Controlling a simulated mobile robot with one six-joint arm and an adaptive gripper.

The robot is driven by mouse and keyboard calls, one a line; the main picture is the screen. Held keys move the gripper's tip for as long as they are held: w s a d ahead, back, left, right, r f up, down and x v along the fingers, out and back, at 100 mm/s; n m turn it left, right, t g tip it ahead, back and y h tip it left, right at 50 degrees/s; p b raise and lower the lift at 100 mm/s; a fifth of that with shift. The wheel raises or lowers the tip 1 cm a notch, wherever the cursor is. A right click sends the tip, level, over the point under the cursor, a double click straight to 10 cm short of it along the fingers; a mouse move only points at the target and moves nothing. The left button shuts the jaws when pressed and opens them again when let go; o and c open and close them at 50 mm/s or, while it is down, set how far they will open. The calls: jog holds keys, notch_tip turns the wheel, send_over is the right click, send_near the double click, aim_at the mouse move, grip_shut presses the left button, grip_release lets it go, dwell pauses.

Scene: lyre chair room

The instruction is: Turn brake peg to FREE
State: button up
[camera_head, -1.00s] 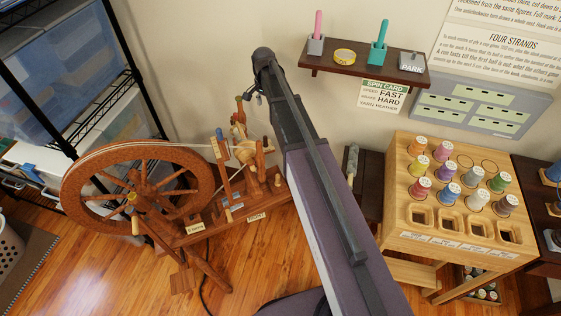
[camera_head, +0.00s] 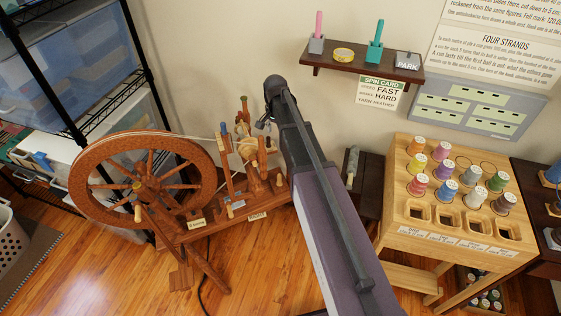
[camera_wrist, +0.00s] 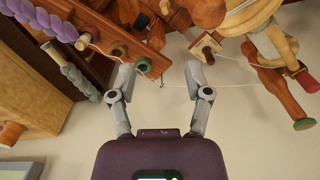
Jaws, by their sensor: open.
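The wooden spinning wheel (camera_head: 143,188) stands at left in the head view, with several upright pegs and posts on its bench (camera_head: 225,222). I cannot tell which peg is the brake peg; no FREE mark is readable. My gripper (camera_head: 263,124) is beside the upper posts on the wheel's right side, its fingers small and partly hidden by my arm. In the wrist view my gripper (camera_wrist: 159,78) is open, with two grey fingers apart and nothing clearly held. A thin cord crosses beyond the fingertips. A red-tipped peg (camera_wrist: 301,80) and a green-ended rod (camera_wrist: 303,123) are at right.
A wall shelf (camera_head: 365,65) holds cups and a PARK block. The spin card (camera_head: 379,91) hangs below it. A spool stand (camera_head: 455,205) is at right and a wire rack (camera_head: 75,80) at left. Wooden floor is clear in front of the wheel.

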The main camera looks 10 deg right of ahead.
jog(key=s+f+n+b, duration=0.2)
jog(key=s+f+b, duration=0.3)
jog(key=f, duration=0.1)
jog(key=shift+s, duration=0.4)
jog(key=shift+s, duration=0.1)
dwell(0.4)
jog(key=s+n, duration=0.7)
jog(key=s, duration=1.1)
notch_tip(320, 180, up, 13)
jog(key=p, duration=1.2)
jog(key=shift+w+a+p, duration=0.15)
jog(key=shift+w+p, duration=0.1)
jog(key=shift+p, duration=0.15)
jog(key=shift+f, duration=0.1)
